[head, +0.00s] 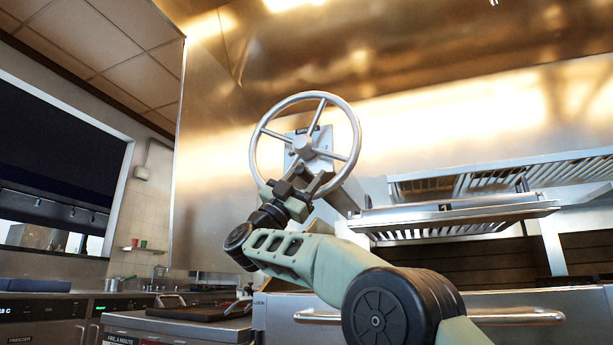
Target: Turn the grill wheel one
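The grill wheel (347,112) is a silver hand wheel with several spokes and a round hub, mounted on a metal plate in the middle of the head view. My gripper (312,184) is at the lower part of the wheel, in front of the rim and just below the hub. Its dark fingers overlap the lower rim and a spoke in the picture. I cannot tell whether they touch the wheel or are shut on it. My arm and the gripper's body hide part of the lower left rim.
A slatted metal grill rack (455,216) sticks out to the right of the wheel. Below it is a steel front with a bar handle (517,318). A counter with a dark tray (200,312) stands at the lower left. The space left of the wheel is open.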

